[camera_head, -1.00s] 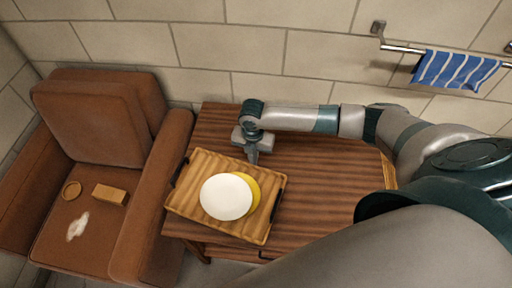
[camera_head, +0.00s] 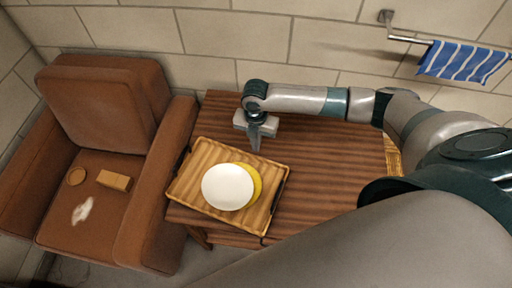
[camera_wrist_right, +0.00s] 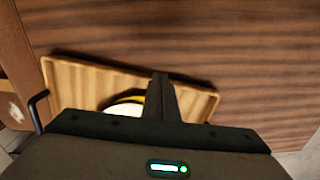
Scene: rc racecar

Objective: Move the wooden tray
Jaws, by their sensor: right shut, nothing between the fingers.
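The wooden tray (camera_head: 208,156) lies on the left part of the dark wooden table (camera_head: 325,170), turned at an angle, with dark handles at its ends. It carries a white plate (camera_head: 228,187) with a yellow plate (camera_head: 256,180) partly hidden beneath it. My right gripper (camera_head: 256,148) is shut and empty, pointing down at the tray's back edge; I cannot tell whether it touches. In the right wrist view the shut fingers (camera_wrist_right: 161,82) overlap the tray (camera_wrist_right: 75,85) and hide part of the plates. My left gripper is out of view.
A blue striped towel (camera_head: 462,61) hangs on the wall rail. The table right of the tray is bare.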

